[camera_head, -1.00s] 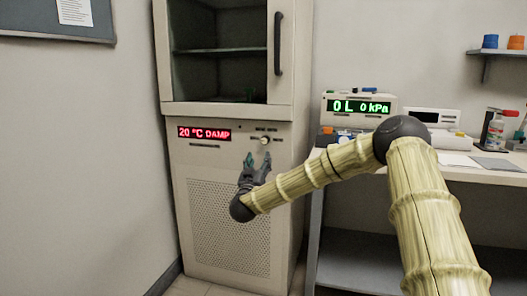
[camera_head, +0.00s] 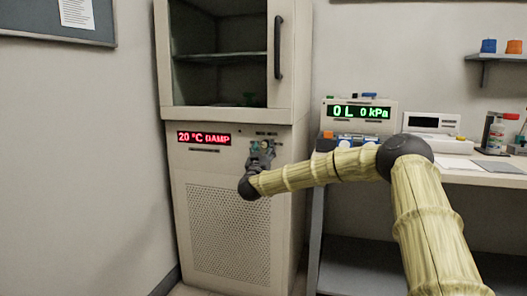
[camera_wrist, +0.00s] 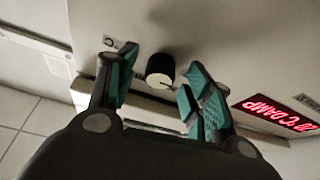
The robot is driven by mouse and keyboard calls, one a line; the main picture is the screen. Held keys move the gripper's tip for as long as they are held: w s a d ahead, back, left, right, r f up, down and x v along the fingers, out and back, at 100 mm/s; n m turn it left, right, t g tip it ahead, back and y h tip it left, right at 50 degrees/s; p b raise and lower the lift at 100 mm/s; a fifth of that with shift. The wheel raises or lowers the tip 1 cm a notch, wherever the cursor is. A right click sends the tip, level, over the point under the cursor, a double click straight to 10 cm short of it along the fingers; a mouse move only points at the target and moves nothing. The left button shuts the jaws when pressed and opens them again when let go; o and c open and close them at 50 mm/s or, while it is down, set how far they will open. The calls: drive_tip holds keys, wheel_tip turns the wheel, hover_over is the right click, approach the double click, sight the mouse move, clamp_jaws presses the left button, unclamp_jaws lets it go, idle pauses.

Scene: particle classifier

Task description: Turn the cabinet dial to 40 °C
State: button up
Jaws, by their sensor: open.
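The cabinet (camera_head: 190,165) stands at centre left in the head view. Its red display (camera_head: 204,138) reads 20 °C DAMP, and it also shows upside down in the wrist view (camera_wrist: 282,114). The dial (camera_wrist: 160,70) is a small round knob with a pale face and dark side on the cabinet panel. My gripper (camera_wrist: 158,88) is open, with its green-padded fingers on either side of the dial. The dial lies between the fingertips, and a gap shows on both sides. In the head view my gripper (camera_head: 262,147) is at the panel and hides most of the dial.
The cabinet's upper compartment (camera_head: 220,70) has a door handle (camera_head: 278,45) above my gripper. To the right, a bench (camera_head: 470,178) carries a meter (camera_head: 358,113) reading 0 L 0 kPa. A wall (camera_head: 80,160) is at the left.

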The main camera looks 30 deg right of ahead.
drive_tip(key=c, duration=1)
